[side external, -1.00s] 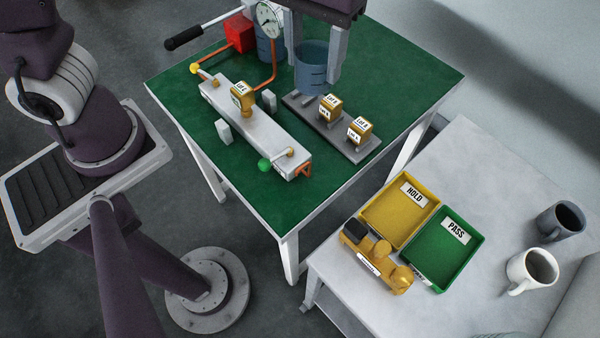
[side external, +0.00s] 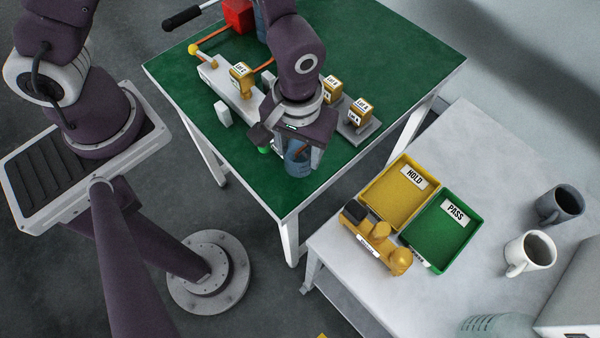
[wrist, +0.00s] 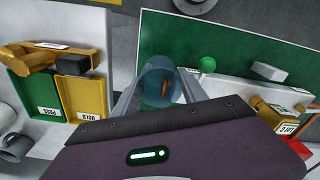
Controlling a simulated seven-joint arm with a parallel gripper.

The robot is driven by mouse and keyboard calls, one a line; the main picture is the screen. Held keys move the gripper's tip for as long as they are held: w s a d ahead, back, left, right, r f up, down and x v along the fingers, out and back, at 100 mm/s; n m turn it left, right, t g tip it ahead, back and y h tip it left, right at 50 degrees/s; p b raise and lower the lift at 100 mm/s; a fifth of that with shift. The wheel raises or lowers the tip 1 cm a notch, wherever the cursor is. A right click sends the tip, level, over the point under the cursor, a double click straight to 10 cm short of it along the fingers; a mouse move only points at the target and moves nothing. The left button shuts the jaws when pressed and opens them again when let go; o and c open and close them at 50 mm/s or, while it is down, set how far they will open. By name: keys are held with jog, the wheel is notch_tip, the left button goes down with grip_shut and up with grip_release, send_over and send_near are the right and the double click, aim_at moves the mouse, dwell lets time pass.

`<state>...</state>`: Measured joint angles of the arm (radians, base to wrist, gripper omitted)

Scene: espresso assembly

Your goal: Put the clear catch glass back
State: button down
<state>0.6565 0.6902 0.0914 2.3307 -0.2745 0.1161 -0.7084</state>
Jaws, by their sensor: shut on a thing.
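The clear catch glass (side external: 298,163), bluish and see-through, is held in my gripper (side external: 294,152) near the front corner of the green table. It is upright, just beside the green-knobbed end of the grey manifold bar (side external: 222,88). In the wrist view, the glass (wrist: 158,72) sits between the two fingers of my gripper (wrist: 160,90), which are shut on it. An orange-brown shape shows through its wall. I cannot tell whether its base touches the table. The green knob (wrist: 207,63) is close beside it.
A grey stand with labelled brass blocks (side external: 359,113) is to the right on the green table (side external: 415,75). A brass piece labelled Lot C (side external: 241,78) stands on the bar. The side table holds a yellow HOLD tray (side external: 374,207), a green PASS tray (side external: 467,236) and two mugs.

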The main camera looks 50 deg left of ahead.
aim_at(300, 164)
notch_tip(300, 164, down, 5)
jog(key=shift+f, duration=0.1)
jog(key=shift+f, duration=0.1)
jog(key=c, duration=0.6)
grip_release()
jog(key=a+r+m+t+h, duration=0.1)
jog(key=a+r, duration=0.1)
jog(key=r, duration=0.9)
jog(key=a+r+h, duration=0.1)
jog(key=a+r, duration=0.1)
jog(key=r, duration=0.9)
jog(key=s+a+r+m+t, duration=0.1)
jog(key=s+a+r, duration=0.2)
jog(key=s+a+r+m+t+y, duration=0.1)
jog(key=s+a+r, duration=0.2)
jog(key=a+r, duration=0.1)
jog(key=s+a+r+m+t, duration=0.1)
jog(key=s+a+r+t, duration=0.1)
jog(key=a+r, duration=0.1)
jog(key=shift+s+a+r+m+y, duration=0.15)
jog(key=shift+s+a+y, duration=0.05)
jog(key=shift+a, duration=0.2)
jog(key=shift+s+a+r+m+y, duration=0.15)
jog(key=shift+s+a+y, duration=0.05)
jog(key=shift+a, duration=0.15)
